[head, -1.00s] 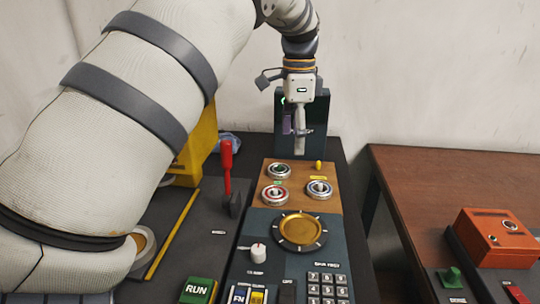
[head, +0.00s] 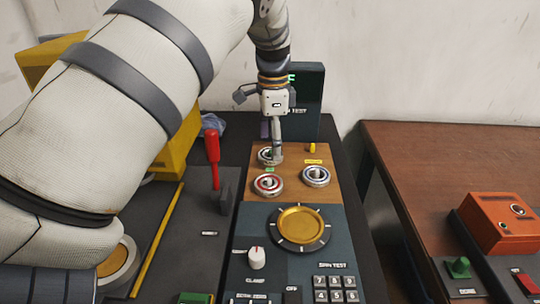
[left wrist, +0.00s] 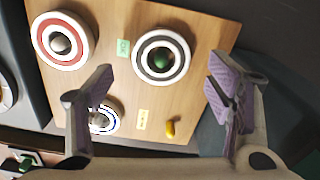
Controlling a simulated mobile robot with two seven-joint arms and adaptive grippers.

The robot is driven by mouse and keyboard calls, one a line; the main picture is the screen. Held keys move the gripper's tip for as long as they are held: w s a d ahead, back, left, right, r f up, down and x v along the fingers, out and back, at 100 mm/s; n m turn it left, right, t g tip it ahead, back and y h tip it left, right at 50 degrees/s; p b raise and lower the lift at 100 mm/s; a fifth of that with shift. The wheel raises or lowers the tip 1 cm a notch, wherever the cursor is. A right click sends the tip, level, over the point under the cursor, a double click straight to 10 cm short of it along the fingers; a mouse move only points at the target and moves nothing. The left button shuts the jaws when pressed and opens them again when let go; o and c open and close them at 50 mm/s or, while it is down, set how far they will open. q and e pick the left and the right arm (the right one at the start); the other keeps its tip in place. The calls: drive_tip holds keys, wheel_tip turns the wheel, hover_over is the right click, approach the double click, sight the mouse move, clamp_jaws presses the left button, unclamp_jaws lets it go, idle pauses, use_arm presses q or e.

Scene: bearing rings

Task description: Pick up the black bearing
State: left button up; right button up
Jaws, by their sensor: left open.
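The black bearing (head: 264,156) sits on a post at the back left of the wooden board, partly hidden by my left gripper (head: 277,158) in the head view. In the left wrist view the black bearing (left wrist: 142,62) shows as a silver ring with a black band and a green-topped post in its centre. My left gripper (left wrist: 160,70) is open and empty, its purple-padded fingers spread to either side of the bearing in that view. My right gripper is not in view.
A red-banded bearing (head: 268,185) and a blue-banded bearing (head: 316,176) sit on the same board (head: 293,158). A yellow peg (head: 312,148) stands at the board's back right. A dark screen (head: 308,100) stands behind, a red lever (head: 212,158) left, a gold dish (head: 299,225) in front.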

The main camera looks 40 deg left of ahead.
use_arm(q)
wheel_tip(320, 180, down, 2)
drive_tip(key=shift+f, duration=0.2)
drive_tip(key=c, duration=1.4)
drive_tip(key=shift+c, duration=0.2)
drive_tip(key=shift+r, duration=0.15)
